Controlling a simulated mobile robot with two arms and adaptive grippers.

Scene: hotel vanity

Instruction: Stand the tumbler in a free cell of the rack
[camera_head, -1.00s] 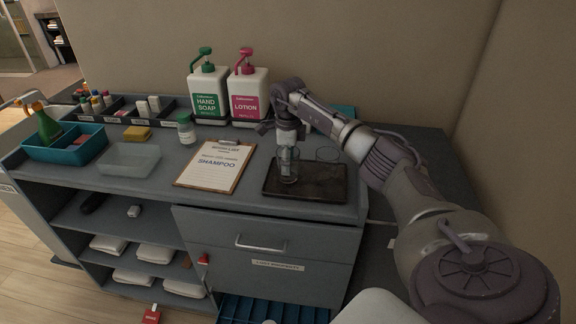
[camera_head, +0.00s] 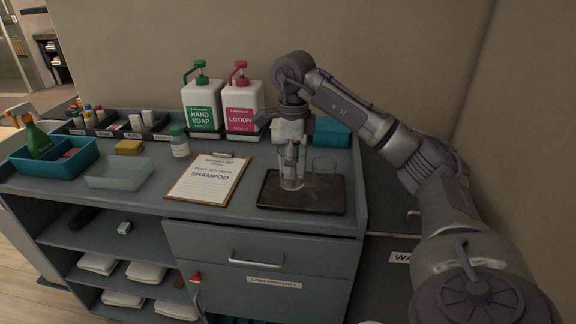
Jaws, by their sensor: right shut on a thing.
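A clear glass tumbler (camera_head: 291,181) is at the left part of a dark tray (camera_head: 330,203) on the counter. My right gripper (camera_head: 291,160) points down from above and is shut on this tumbler at its upper part. I cannot tell whether the tumbler's base touches the tray. No celled rack shows clearly in this view. My left gripper is not in view.
A clipboard (camera_head: 207,180) lies left of the tray. Soap (camera_head: 202,106) and lotion (camera_head: 242,108) bottles stand behind it. A teal box (camera_head: 332,132) sits behind the tray. Left are a divided black organizer (camera_head: 118,134), a grey bin (camera_head: 119,176) and a teal caddy (camera_head: 55,160).

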